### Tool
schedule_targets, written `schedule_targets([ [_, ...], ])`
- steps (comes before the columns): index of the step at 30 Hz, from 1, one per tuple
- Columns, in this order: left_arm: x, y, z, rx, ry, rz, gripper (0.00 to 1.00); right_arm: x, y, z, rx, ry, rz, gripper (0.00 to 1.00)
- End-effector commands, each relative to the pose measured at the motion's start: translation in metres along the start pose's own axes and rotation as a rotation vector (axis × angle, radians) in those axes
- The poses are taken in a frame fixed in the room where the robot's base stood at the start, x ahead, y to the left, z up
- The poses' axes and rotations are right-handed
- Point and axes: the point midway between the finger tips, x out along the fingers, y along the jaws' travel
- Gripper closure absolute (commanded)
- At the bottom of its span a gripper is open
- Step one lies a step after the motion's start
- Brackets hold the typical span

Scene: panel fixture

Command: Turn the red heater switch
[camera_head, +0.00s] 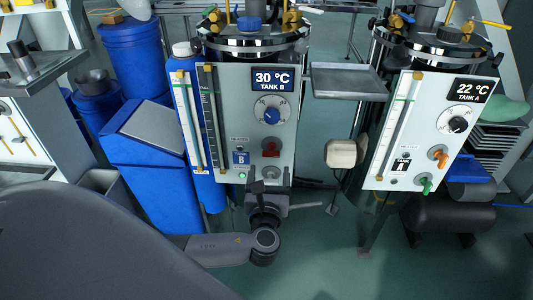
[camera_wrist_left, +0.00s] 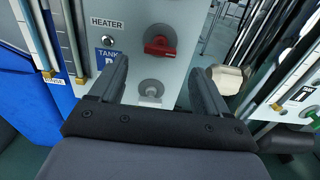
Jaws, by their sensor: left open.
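The red heater switch (camera_head: 270,148) is on the white tank B panel (camera_head: 222,120), below the blue dial. In the left wrist view the red switch (camera_wrist_left: 159,46) lies roughly level, just right of the HEATER label (camera_wrist_left: 107,22). My left gripper (camera_head: 268,186) is in front of the panel's lower edge, below the switch. In the left wrist view the left gripper (camera_wrist_left: 162,72) is open and empty, its fingers either side of a grey round fitting, with the red switch beyond the fingertips. My right gripper is in neither view.
A blue dial (camera_head: 271,109) and a 30 °C display (camera_head: 273,79) are above the switch. The tank A panel (camera_head: 423,130) stands to the right, with a grey tray (camera_head: 347,82) between the panels. A beige rounded object (camera_head: 341,153) is right of my gripper. Blue containers (camera_head: 135,60) stand left.

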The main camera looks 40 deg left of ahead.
Motion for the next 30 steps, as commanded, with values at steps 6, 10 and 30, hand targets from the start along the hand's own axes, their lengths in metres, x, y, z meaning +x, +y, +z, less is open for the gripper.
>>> schedule_targets([
  [6,0.034,0.001,-0.002,0.0,-0.004,0.002,0.23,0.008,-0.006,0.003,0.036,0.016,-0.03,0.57],
  [10,0.052,0.0,-0.002,-0.001,-0.002,0.002,0.23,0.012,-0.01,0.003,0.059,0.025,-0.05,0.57],
  [30,0.066,0.001,0.0,-0.003,0.002,0.001,0.8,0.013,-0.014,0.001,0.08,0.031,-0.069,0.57],
])
